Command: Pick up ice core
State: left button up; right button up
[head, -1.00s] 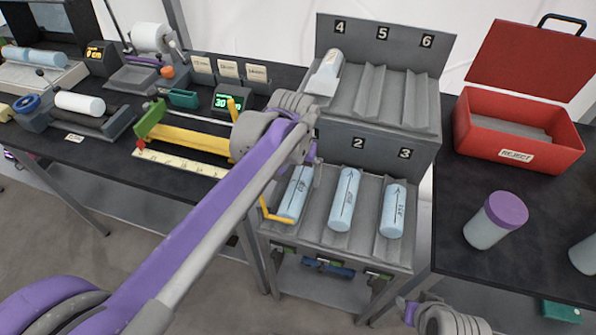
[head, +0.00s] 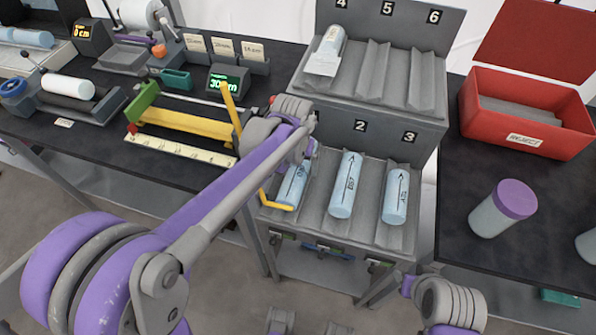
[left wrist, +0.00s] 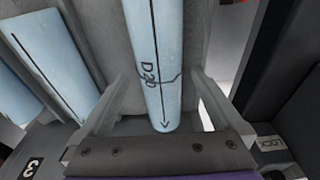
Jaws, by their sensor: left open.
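Pale blue ice cores lie in the lower tray of the grey rack: a left core (head: 290,190), a middle core (head: 345,185) under label 2 and a right core (head: 396,196) under label 3. My left gripper (head: 306,152) is over the left core, which it partly hides. In the left wrist view the open fingers of the left gripper (left wrist: 158,95) stand on either side of this core (left wrist: 154,50), which bears a black arrow, writing and a crack-like line. I cannot tell whether the fingers touch it.
The rack's upper tray (head: 395,90) holds one core (head: 331,42) with a white tag at the left. A yellow bent bar (head: 278,205) is beside the left core. An open red bin (head: 480,135) and a purple-capped jar (head: 502,208) are on the right table.

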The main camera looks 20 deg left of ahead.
pick_arm(q)
jog(key=shift+w+f, duration=0.2)
jog(key=shift+f, duration=0.65)
grip_shut()
jog(key=shift+r, duration=0.1)
